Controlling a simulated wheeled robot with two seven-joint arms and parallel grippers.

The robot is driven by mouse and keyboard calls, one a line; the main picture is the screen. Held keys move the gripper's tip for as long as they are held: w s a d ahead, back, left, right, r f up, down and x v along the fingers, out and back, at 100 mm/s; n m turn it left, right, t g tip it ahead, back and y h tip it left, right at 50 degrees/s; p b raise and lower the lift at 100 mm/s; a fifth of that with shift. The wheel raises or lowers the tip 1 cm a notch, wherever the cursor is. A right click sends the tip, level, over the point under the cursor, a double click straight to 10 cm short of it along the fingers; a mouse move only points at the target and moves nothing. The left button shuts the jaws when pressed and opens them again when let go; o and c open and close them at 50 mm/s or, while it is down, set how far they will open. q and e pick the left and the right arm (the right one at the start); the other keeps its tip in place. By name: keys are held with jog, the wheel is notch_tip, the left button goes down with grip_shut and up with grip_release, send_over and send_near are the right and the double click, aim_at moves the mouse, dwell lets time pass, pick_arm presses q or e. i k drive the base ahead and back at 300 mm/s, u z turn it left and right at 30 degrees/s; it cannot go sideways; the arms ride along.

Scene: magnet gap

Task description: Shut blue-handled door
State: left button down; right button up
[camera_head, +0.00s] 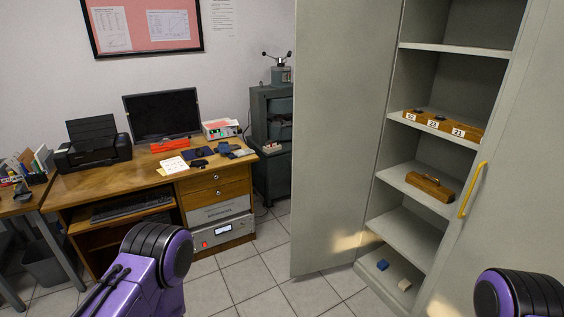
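A tall grey cabinet (362,268) stands at the right with its shelves exposed. A large grey door panel (340,130) stands swung open at the cabinet's left side. No blue handle shows on the panel's visible face; its other face is hidden. A second grey door (520,200) at the right carries a yellow handle (472,190) and covers the cabinet's right part. My purple left arm shows at the bottom left and my purple right arm at the bottom right corner.
A wooden desk (110,193) stands left. Tiled floor (270,285) is clear before the open door.

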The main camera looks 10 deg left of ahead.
aim_at(344, 51)
jog(key=u, duration=0.55)
jog(key=i, duration=1.65)
jog(key=z, duration=0.4)
